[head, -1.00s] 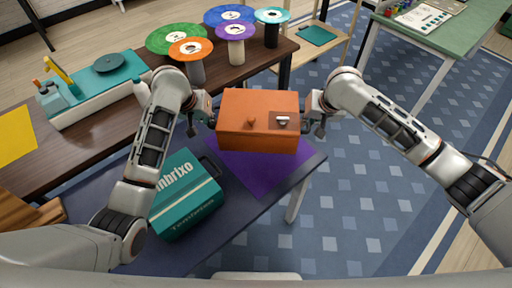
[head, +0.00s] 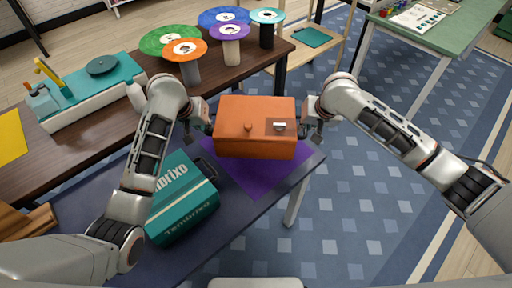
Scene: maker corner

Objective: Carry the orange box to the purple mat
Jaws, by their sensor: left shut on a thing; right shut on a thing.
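The orange box (head: 255,143) is held between my two grippers, level, over the purple mat (head: 262,187). I cannot tell whether its underside touches the mat. The mat lies on the dark blue table near its right corner, and the box hides its far part. My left gripper (head: 210,126) is shut on the box's left side. My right gripper (head: 301,129) is shut on the box's right side.
A teal case (head: 182,205) lies on the blue table (head: 232,228), left of the mat. A brown table (head: 120,124) behind bears several coloured discs on stands and a teal-and-white machine (head: 92,95). A green table (head: 448,36) stands at the far right.

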